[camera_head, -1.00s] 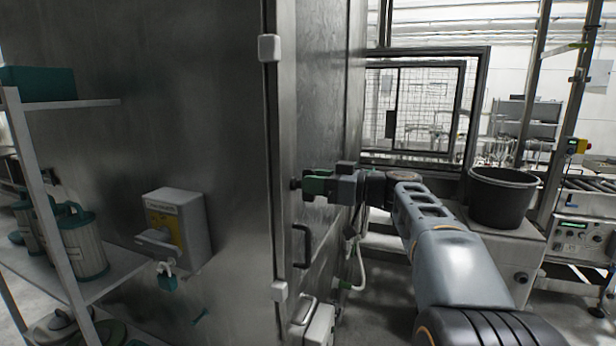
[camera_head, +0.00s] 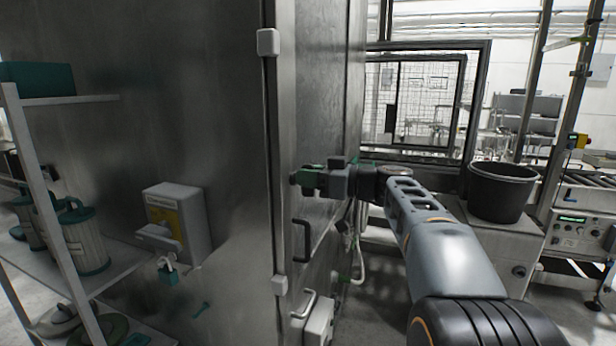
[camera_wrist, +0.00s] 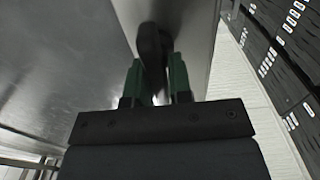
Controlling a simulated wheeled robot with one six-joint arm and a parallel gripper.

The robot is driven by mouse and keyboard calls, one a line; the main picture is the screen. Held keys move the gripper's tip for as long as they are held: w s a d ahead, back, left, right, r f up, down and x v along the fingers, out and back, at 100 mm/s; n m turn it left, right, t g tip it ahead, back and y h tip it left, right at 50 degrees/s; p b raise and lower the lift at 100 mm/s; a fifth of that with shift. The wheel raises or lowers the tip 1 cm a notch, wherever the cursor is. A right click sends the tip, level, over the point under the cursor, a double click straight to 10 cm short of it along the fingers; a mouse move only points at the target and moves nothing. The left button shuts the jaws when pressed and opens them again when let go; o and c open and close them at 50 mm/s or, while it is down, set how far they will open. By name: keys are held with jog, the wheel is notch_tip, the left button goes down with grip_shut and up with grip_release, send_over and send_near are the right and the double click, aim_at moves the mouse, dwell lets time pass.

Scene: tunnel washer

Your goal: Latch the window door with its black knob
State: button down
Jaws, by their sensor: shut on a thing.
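The steel door face (camera_head: 325,110) of the machine fills the middle of the head view, seen at a steep angle. My gripper (camera_head: 300,178) reaches it from the right, with its green fingers against the door above the dark bar handle (camera_head: 302,240). In the wrist view, the black knob (camera_wrist: 151,45) stands between the two green fingertips of my gripper (camera_wrist: 153,75). The fingers are shut on the knob. The knob is mostly hidden by the fingers in the head view. I cannot tell from these frames how the latch stands.
A grey box with a yellow label (camera_head: 180,225) and a padlock is on the steel side wall at left. A shelf (camera_head: 100,280) with green-grey canisters stands at far left. A black bucket (camera_head: 500,192) stands on a ledge right of my arm.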

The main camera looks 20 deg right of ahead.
jog(key=shift+w+d+f+m+b, duration=0.1)
jog(key=shift+m+b, duration=0.45)
jog(key=shift+m, duration=0.25)
jog(key=shift+w+d+f+m+b, duration=0.1)
jog(key=shift+m+b, duration=0.4)
jog(key=shift+m, duration=0.3)
jog(key=m+b, duration=0.1)
jog(key=m, duration=0.4)
jog(key=shift+w+d+m, duration=0.1)
jog(key=shift+w+m, duration=0.05)
jog(key=shift+m, duration=0.15)
jog(key=m, duration=0.4)
jog(key=shift+w, duration=0.1)
jog(key=shift+d+f+m+p, duration=0.15)
jog(key=shift+m+p, duration=0.3)
jog(key=shift+m, duration=0.8)
jog(key=shift+a+f+m+p, duration=0.1)
jog(key=shift+m+p, duration=0.3)
jog(key=shift+m, duration=0.85)
jog(key=c, duration=1.2)
grip_release()
jog(key=shift+f, duration=0.1)
jog(key=shift+o, duration=0.2)
jog(key=shift+d, duration=0.1)
